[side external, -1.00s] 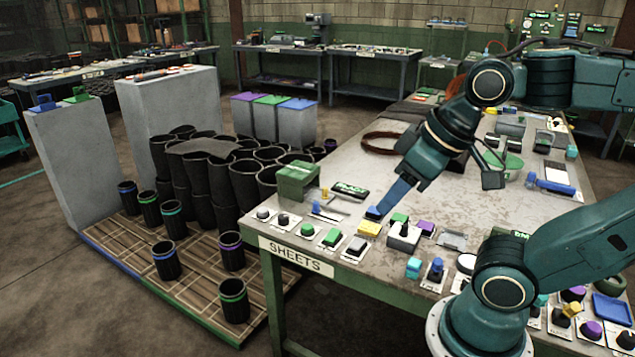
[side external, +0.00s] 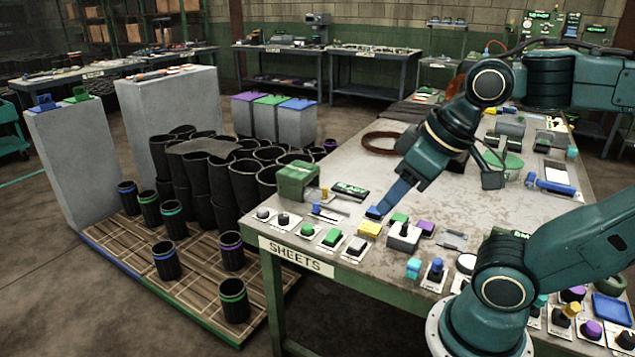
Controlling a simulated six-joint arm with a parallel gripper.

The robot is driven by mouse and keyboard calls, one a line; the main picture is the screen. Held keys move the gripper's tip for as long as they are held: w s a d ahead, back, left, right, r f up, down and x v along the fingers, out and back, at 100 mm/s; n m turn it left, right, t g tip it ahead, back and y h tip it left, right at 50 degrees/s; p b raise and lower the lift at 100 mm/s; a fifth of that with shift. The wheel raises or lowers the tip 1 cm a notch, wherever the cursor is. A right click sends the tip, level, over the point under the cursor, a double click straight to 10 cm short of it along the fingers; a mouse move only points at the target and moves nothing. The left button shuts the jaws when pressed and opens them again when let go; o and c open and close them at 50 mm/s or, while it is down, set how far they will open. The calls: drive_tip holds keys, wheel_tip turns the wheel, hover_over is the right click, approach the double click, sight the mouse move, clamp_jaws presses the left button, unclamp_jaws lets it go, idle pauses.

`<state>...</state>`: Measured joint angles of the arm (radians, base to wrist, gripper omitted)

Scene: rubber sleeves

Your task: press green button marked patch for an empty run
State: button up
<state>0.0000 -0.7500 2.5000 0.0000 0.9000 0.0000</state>
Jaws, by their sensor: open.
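Several green buttons stand along the near side of the workbench: a round one (side external: 307,230), another (side external: 331,237) just right of it, and a green one (side external: 399,218) farther right behind a grey switch box. I cannot read a patch marking on any of them. My gripper (side external: 386,205) points down and left, its blue fingers low over the bench. The tips are close to a blue block (side external: 374,212) and left of the rightmost green button. Whether they touch the block I cannot tell. The gripper is open, and nothing shows held in it.
A yellow block (side external: 369,229), a grey switch box (side external: 403,237) and a purple button (side external: 426,228) crowd the gripper. A green box (side external: 298,180) stands left on the bench. The bench middle (side external: 345,165) has bare room.

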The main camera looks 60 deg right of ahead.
drive_tip(key=shift+c, duration=0.2)
clamp_jaws()
idle(1.6)
